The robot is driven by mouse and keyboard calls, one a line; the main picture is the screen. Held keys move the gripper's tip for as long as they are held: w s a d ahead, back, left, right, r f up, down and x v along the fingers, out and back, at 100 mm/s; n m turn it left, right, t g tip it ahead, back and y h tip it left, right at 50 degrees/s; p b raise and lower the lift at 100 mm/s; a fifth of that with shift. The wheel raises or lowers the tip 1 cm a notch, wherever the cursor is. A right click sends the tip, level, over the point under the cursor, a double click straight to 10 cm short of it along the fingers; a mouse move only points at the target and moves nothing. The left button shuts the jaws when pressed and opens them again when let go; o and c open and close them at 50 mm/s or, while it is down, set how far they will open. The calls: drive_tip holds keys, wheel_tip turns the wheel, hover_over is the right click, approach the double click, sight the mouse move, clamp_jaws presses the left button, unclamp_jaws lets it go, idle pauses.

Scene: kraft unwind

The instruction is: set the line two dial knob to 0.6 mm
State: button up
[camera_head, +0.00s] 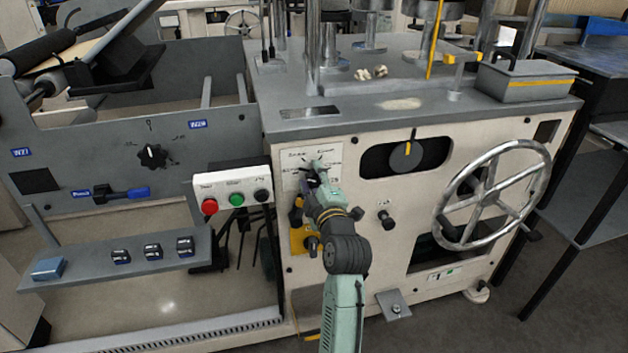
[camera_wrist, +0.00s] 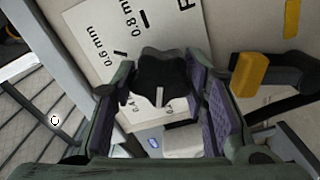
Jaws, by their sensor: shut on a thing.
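The black lobed dial knob (camera_wrist: 163,72) sits on a white scale plate (camera_wrist: 85,20) in the wrist view. The plate shows 0.6 mm at the upper left, 0.8 mm at the top and a partly hidden 0.4 below left. The knob's white pointer line points down in the picture, away from the 0.6 mm tick. My gripper (camera_wrist: 160,82) is shut on the knob, one purple-padded finger at each side.
A button box (camera_head: 232,192) with red, green and black buttons stands left of my arm. A black knob with a yellow mark (camera_head: 405,156) and a large handwheel (camera_head: 493,195) are to the right. Another black knob (camera_head: 152,156) is on the left grey panel.

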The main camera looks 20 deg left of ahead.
drive_tip(key=m, duration=0.4)
drive_tip(key=shift+r+m, duration=0.1)
drive_tip(key=shift+m, duration=0.2)
drive_tip(key=m+p, duration=0.1)
drive_tip(key=m, duration=0.3)
drive_tip(key=shift+w+d+r+m, duration=0.1)
drive_tip(key=shift+m, duration=0.2)
drive_tip(key=m+p, duration=0.1)
drive_tip(key=m, duration=0.3)
drive_tip(key=shift+r+m+p, duration=0.1)
drive_tip(key=shift+m+p, duration=0.2)
drive_tip(key=shift+p, duration=0.05)
drive_tip(key=m+p, duration=0.2)
drive_tip(key=m, duration=0.3)
drive_tip(key=shift+w+d, duration=0.1)
drive_tip(key=shift+d, duration=0.05)
drive_tip(key=o, duration=1.2)
drive_tip(key=shift+f, duration=0.2)
